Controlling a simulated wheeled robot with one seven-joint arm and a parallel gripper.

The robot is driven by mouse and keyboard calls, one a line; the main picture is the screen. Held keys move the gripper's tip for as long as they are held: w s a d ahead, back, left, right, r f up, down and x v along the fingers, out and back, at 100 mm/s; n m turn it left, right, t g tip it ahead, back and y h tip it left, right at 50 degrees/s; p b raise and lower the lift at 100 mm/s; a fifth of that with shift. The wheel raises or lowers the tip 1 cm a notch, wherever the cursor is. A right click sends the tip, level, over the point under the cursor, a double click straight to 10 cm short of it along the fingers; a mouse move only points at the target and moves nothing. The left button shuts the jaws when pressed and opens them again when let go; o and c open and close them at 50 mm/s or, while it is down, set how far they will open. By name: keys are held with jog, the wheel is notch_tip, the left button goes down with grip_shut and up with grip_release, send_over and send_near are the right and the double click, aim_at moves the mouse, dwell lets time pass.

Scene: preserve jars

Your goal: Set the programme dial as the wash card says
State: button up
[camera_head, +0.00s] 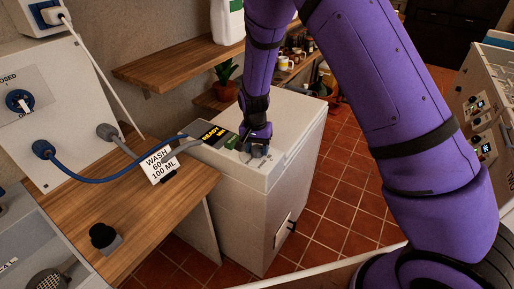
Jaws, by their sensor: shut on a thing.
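The wash card (160,163) stands tilted on the wooden worktop and reads "WASH", a line starting "60", and "100 ML". The white machine (291,180) stands to its right. On its top a dark display (212,134) shows "READY" in yellow, with a smaller line that I cannot read. A green part (231,141) sits beside the display. My gripper (256,150) reaches down onto the machine's top, just right of the green part, shut on the programme dial. The fingers mostly hide the dial, so its setting cannot be read.
A blue hose (95,171) runs across the worktop (145,201) from the wall panel (65,105) towards the machine. A black knob-like object (103,236) stands on the front of the worktop. A shelf (180,70) with a bottle (228,22) hangs behind. Tiled floor lies right.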

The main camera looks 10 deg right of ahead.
aim_at(255, 147)
jog(key=shift+m, duration=1.1)
jog(key=o, duration=0.9)
jog(key=r, duration=1)
jog(key=shift+w+a+r, duration=0.2)
jog(key=shift+w+r, duration=0.05)
jog(key=shift+r, duration=0.15)
